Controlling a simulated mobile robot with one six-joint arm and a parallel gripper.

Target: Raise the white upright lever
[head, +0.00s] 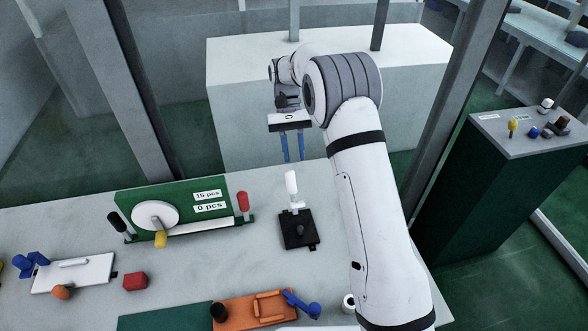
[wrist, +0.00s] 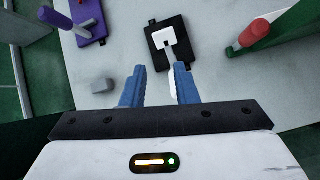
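The white upright lever (head: 291,187) stands up from a small black base plate (head: 286,238) on the bench, in the middle of the head view. In the wrist view its white handle (wrist: 174,86) shows beside the inner edge of the right finger, partly hidden by it. The black base (wrist: 158,22) with a white mount lies beyond the fingertips there. My gripper (head: 293,160) points down behind the lever in the head view, its two blue fingers apart. In the wrist view my gripper (wrist: 155,72) is open, with nothing clasped between the fingers.
A green board (head: 178,200) with a red handle (head: 243,202) stands left of the lever. An orange fixture (head: 240,310) lies in front. Bench around the black base is clear.

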